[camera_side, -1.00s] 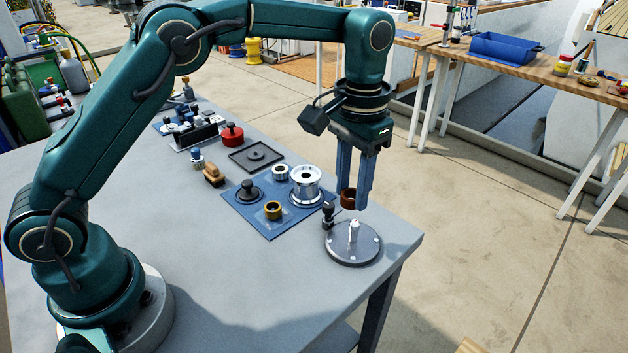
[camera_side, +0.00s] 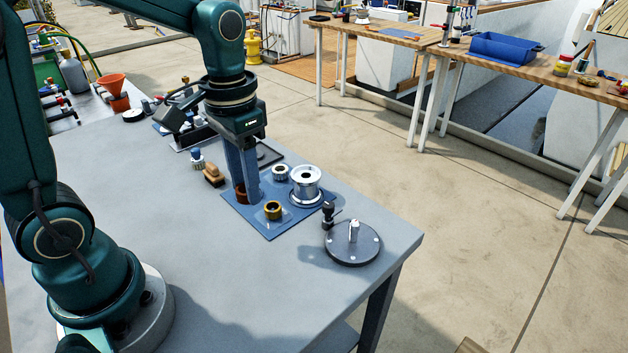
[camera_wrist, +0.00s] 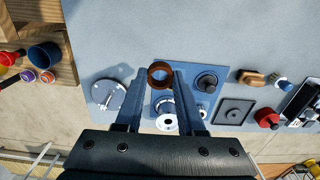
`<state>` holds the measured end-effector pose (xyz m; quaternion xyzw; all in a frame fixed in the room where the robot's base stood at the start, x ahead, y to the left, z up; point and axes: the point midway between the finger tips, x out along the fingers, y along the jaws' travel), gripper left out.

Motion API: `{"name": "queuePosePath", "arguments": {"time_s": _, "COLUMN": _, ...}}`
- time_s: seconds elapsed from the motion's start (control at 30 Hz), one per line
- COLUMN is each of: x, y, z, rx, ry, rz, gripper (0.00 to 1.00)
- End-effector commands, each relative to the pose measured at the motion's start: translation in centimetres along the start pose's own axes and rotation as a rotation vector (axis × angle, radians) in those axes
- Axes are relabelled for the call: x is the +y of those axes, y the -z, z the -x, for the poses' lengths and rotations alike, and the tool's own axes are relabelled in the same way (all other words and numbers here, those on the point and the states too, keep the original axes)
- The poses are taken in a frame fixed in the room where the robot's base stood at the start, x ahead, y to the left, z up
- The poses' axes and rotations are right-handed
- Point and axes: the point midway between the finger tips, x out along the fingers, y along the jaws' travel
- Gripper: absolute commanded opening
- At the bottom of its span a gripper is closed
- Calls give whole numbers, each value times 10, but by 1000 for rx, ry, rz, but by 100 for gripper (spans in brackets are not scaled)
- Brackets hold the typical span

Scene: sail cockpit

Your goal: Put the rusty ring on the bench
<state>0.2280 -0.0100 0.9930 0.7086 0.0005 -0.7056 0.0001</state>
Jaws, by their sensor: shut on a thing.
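The rusty ring (camera_side: 241,196) is a small brown band between the fingertips of my gripper (camera_side: 244,198), which is shut on it. The wrist view shows the ring (camera_wrist: 160,75) from above, open side up, between the two blue fingers (camera_wrist: 159,82). In the side view it overlaps the left part of the blue mat; I cannot tell its exact height. The grey bench (camera_side: 160,240) spreads bare to the left and in front of the mat.
A round plate with a post (camera_side: 352,243) stands at right. A wooden brush (camera_side: 213,174) lies behind.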

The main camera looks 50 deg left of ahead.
Motion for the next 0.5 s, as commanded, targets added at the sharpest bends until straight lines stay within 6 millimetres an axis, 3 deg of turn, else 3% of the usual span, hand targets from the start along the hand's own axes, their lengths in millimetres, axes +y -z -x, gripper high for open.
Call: {"name": "queuePosePath", "arguments": {"time_s": 0.5, "x": 98, "y": 5, "z": -60, "rx": -7, "ry": 0, "rz": -7, "gripper": 0}}
